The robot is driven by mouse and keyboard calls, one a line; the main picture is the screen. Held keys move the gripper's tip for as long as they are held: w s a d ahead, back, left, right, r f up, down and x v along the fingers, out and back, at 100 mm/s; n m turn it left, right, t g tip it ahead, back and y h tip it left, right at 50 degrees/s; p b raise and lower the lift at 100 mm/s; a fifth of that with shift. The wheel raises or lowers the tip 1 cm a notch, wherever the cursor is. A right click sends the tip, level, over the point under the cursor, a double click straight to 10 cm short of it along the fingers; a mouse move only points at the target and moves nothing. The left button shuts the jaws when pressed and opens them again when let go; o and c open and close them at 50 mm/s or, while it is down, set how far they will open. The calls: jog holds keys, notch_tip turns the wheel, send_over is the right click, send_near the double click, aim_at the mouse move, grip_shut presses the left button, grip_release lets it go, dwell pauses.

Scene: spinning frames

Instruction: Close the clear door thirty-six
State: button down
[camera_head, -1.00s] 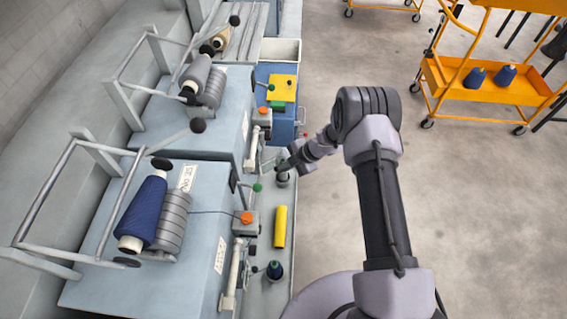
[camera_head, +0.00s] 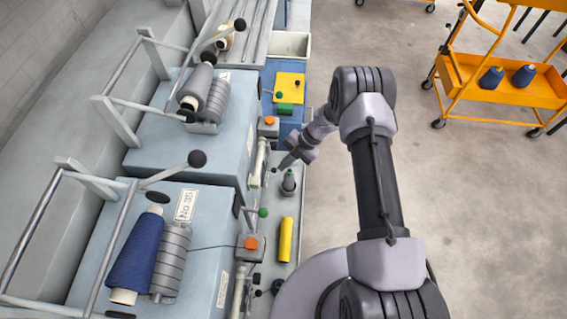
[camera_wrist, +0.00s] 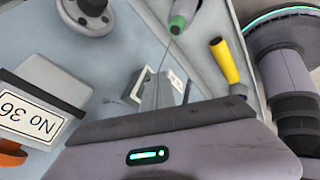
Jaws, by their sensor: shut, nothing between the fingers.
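My gripper (camera_head: 286,162) is at the end of the arm in the head view, above the narrow grey ledge along the machines. It is shut with nothing in it; its fingers are small and dark there. In the wrist view a plate reading No 36 (camera_wrist: 30,105) lies at the left, upside down. My gripper's grey housing covers the bottom of that view.
An orange cart (camera_head: 500,85) stands far right; the floor between is free.

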jog(key=shift+w+a, duration=0.3)
dwell(0.5)
